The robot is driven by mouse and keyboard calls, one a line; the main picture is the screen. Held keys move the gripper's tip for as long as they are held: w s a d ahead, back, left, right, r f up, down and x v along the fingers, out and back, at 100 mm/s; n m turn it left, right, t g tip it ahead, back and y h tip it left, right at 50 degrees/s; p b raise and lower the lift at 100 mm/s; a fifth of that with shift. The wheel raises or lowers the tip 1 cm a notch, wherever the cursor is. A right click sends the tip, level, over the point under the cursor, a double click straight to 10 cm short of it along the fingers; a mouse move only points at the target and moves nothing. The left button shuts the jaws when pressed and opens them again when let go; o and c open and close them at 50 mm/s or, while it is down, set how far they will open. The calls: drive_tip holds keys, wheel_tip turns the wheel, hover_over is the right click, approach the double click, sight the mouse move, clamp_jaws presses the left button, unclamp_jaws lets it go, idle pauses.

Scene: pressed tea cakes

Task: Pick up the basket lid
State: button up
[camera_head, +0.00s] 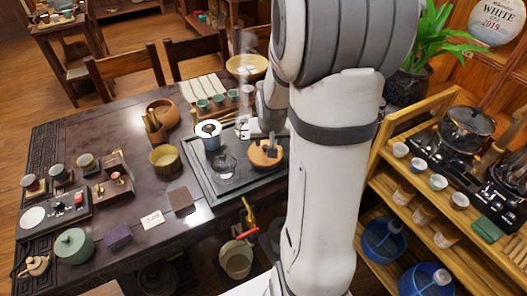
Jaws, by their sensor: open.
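My gripper (243,130) is small in view, past my large white arm, above the dark tea tray (205,188) on the table. It is open, with nothing visible between its fingers. I cannot tell for sure which thing is the basket lid. A round tan woven-looking piece (246,66) lies at the table's far edge, behind the gripper. A small yellow-brown round basket or bowl (165,158) stands left of the tray. My arm hides the table's right part.
Near the gripper are a blue-grey cup with a white ring-like top (208,136), a glass bowl (224,169) and a brown round piece (266,153). Small green cups (218,100) stand behind. A wooden shelf (440,215) is at right. The table's left-middle is fairly clear.

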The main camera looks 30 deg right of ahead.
sight(266, 146)
drive_tip(key=shift+w+a+x, duration=0.1)
drive_tip(key=shift+a+x, duration=0.05)
drive_tip(key=shift+x, duration=0.95)
drive_tip(key=shift+w+a+x, duration=0.15)
drive_tip(key=shift+x, duration=0.9)
drive_tip(key=shift+c, duration=0.4)
clamp_jaws()
